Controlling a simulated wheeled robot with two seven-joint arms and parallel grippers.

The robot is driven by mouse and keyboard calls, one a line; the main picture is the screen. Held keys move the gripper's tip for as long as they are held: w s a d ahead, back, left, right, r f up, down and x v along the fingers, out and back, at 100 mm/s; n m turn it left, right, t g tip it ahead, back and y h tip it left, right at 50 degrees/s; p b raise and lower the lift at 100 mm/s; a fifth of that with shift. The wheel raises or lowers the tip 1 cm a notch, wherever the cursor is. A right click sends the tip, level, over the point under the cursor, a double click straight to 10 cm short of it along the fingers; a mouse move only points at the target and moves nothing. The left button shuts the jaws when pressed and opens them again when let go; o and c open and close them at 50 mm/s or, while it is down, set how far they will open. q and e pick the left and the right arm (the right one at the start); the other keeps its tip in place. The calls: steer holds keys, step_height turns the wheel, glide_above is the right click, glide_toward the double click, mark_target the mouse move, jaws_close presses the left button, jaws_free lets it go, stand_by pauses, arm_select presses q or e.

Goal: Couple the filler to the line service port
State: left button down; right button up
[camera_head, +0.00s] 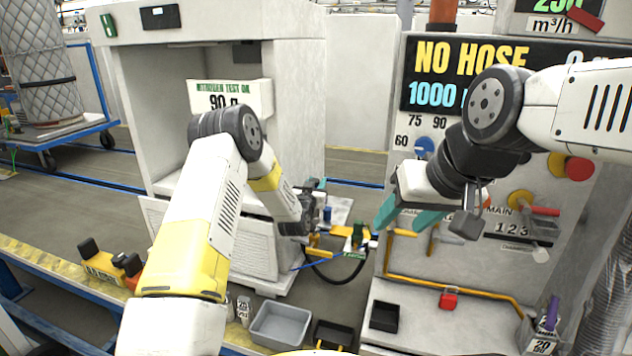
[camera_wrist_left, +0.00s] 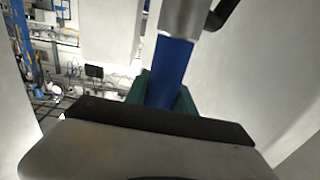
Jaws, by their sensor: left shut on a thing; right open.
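My left gripper (camera_head: 318,208) is shut on a blue-handled tool, apparently the filler (camera_wrist_left: 173,68). In the left wrist view its blue grip stands between my teal fingertips (camera_wrist_left: 163,97), with a grey metal body and a black curved part above. In the head view only a small blue part (camera_head: 327,215) shows beside the gripper. A yellow fixture with a green-topped fitting (camera_head: 358,236) and a small label is just right of this gripper, apparently apart from it; I cannot tell whether it is the line service port. My right gripper (camera_head: 408,220) is open and empty before the panel.
A white cabinet (camera_head: 130,95) stands behind my left arm. The grey panel has a "NO HOSE" display (camera_head: 470,58), knobs and yellow pipes. A grey tray (camera_head: 282,324), black bins (camera_head: 384,316) and a red item (camera_head: 448,299) are below. A black hose (camera_head: 330,283) hangs under the fixture.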

arm_select(q)
steer(key=shift+f, duration=1.3)
steer(key=c, duration=1)
jaws_free()
steer(key=shift+o, duration=0.2)
steer(key=shift+f, duration=0.1)
steer(key=v, duration=0.7)
steer(key=shift+s, duration=0.35)
steer(key=shift+a, duration=0.1)
